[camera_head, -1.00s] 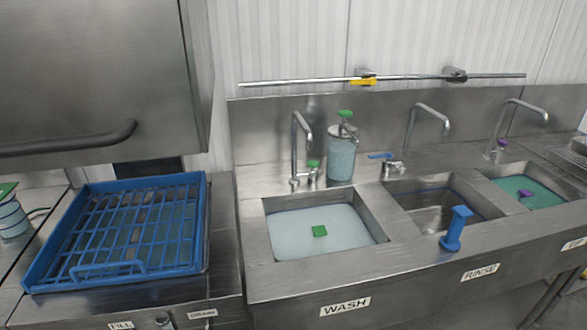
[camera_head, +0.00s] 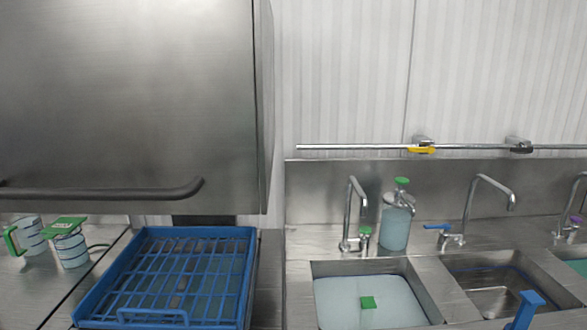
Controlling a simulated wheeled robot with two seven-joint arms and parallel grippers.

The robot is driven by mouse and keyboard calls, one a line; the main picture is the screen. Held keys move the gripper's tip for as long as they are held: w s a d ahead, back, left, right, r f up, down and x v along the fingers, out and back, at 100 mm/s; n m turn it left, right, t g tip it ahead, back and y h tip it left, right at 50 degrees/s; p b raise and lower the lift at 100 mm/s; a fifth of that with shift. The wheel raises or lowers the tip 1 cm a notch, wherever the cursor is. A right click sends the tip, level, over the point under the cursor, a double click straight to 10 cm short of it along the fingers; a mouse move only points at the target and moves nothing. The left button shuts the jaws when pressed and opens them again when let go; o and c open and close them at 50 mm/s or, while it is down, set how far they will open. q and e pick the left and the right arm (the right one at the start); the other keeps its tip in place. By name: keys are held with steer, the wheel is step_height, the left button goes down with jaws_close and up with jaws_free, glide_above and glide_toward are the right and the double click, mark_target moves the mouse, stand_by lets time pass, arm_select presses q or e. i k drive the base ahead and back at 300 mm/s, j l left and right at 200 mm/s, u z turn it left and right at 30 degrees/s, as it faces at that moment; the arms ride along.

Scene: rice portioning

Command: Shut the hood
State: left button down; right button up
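The hood (camera_head: 130,100) is a large grey steel box at the upper left of the head view. It is raised, with a gap between its lower edge and the counter. A dark bar handle (camera_head: 105,192) runs along its lower front. A blue rack (camera_head: 245,240) sits below it on the steel counter, its grid uncovered. Neither of my grippers shows in the head view.
Two containers with green parts, a green-handled one (camera_head: 30,236) and a green-topped one (camera_head: 71,248), stand left of the rack. To the right are the wash sink (camera_head: 318,268), a bottle with a green top (camera_head: 395,227), several taps and a wall rail (camera_head: 350,147).

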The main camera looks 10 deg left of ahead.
mark_target(108, 108)
steer(key=u, duration=1.4)
